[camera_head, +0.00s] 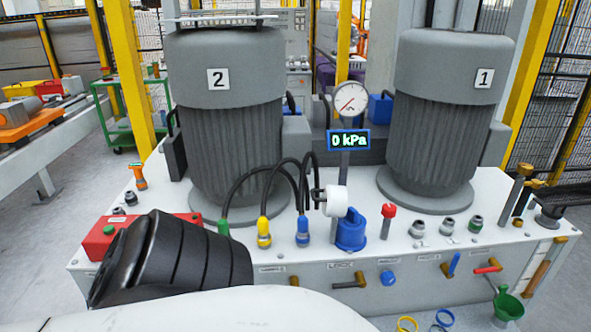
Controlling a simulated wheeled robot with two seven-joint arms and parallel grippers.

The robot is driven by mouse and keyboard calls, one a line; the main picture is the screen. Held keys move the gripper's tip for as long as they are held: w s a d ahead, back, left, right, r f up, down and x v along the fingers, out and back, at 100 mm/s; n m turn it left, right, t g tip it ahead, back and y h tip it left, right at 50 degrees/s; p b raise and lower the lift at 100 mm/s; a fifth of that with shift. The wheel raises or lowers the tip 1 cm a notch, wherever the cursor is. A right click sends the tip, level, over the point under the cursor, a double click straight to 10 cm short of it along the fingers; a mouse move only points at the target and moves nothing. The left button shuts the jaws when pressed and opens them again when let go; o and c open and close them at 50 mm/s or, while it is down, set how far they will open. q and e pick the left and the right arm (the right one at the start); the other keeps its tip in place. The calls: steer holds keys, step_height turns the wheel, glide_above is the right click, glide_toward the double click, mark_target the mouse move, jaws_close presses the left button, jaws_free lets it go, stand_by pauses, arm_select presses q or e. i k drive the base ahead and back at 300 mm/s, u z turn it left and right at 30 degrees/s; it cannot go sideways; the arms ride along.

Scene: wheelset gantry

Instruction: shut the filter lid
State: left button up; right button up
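A blue round housing (351,234) stands on the white bench top near the middle, below the gauge post; it looks like the filter. A white round part (336,201) with a dark stub on its left sits just above and in front of it. I cannot tell whether this white part is the lid, or how far the lid is open. A black ribbed link of my arm covers the lower left, and a white link of mine runs along the bottom edge. Neither gripper shows in this view.
Two large grey motors, marked 2 (225,130) and 1 (445,120), stand on the bench (420,262). Hoses with green, yellow and blue plugs (303,232) stand left of the housing, a red-topped valve (388,213) right.

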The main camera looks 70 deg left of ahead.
mark_target(334, 201)
steer(key=u, duration=2.1)
steer(key=i, duration=0.5)
steer(key=z, duration=0.75)
